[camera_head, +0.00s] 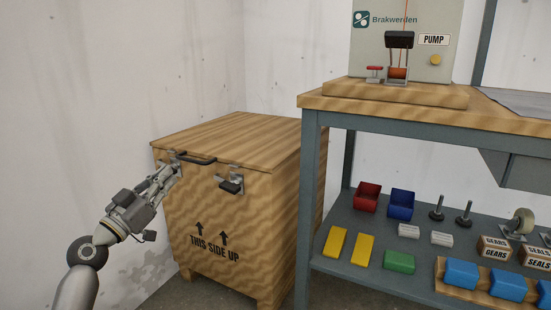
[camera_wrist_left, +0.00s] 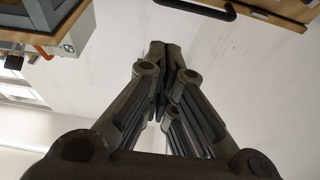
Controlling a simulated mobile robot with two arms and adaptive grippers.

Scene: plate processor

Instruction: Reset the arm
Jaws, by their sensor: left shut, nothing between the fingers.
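My left arm comes in from the left in the head view. Its gripper (camera_head: 170,172) is shut and empty, at the upper left front of a wooden crate (camera_head: 225,215) marked "THIS SIDE UP". In the left wrist view the fingertips (camera_wrist_left: 158,55) are together with nothing between them. A dark handle (camera_head: 196,159) on the crate's lid edge lies just right of the fingertips; I cannot tell whether they touch. A dark bar handle also shows at the top of the left wrist view (camera_wrist_left: 200,10). The crate's lid (camera_head: 235,138) is down. My right gripper is not in view.
A workbench (camera_head: 420,112) stands to the right, with a pump unit (camera_head: 420,60) on it. Its lower shelf (camera_head: 350,215) holds a red bin (camera_head: 367,197), a blue bin (camera_head: 402,204) and several coloured blocks. A latch (camera_head: 230,184) sticks out from the crate's front.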

